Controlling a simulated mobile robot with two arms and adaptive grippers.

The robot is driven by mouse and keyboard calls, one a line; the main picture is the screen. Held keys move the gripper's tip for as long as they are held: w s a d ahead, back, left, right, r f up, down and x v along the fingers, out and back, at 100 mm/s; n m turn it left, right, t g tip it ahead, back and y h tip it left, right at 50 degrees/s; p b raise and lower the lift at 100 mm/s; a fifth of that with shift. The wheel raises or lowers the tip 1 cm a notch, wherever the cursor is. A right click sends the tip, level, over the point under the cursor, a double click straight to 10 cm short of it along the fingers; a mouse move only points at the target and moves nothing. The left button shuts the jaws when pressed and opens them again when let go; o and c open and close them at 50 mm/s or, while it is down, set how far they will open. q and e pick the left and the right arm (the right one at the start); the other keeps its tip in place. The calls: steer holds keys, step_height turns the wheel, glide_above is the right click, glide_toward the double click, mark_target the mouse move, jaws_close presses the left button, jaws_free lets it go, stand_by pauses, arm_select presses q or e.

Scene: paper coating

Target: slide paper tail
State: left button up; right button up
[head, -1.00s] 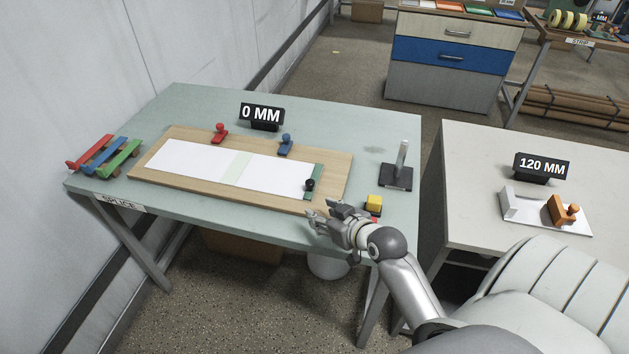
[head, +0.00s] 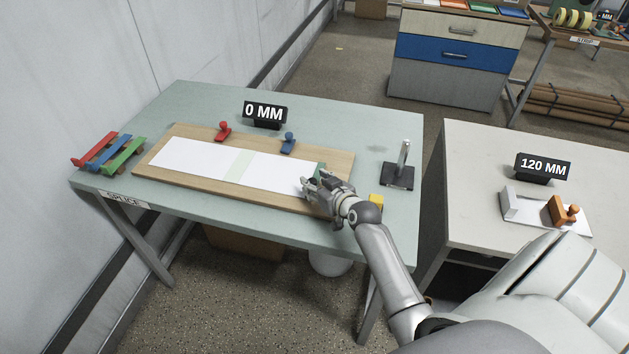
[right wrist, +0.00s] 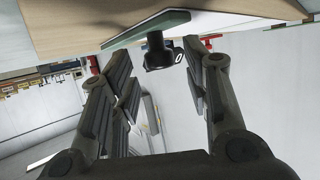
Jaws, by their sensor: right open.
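White paper (head: 190,163) lies flat along a wooden board (head: 170,187) on the splice table. A dark green strip (head: 321,171) sits at the right end of the paper, mostly hidden by my right gripper in the head view. My right gripper (head: 311,187) is open at that end. In the right wrist view the green strip (right wrist: 125,38) carries a black knob (right wrist: 159,52), which is between and beyond the two open fingers. I cannot tell whether they touch it. My left gripper is not in view.
Red (head: 223,132) and blue (head: 288,143) knobbed pieces stand at the board's back edge, before a "0 MM" sign (head: 265,114). Coloured bars (head: 108,152) lie at the left. A black-based post (head: 398,174) and yellow block (head: 376,201) stand right of the board.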

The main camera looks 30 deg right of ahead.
steer(key=shift+w+f, duration=0.3)
steer(key=shift+w, duration=0.3)
jaws_close()
steer(key=shift+s+d, duration=0.1)
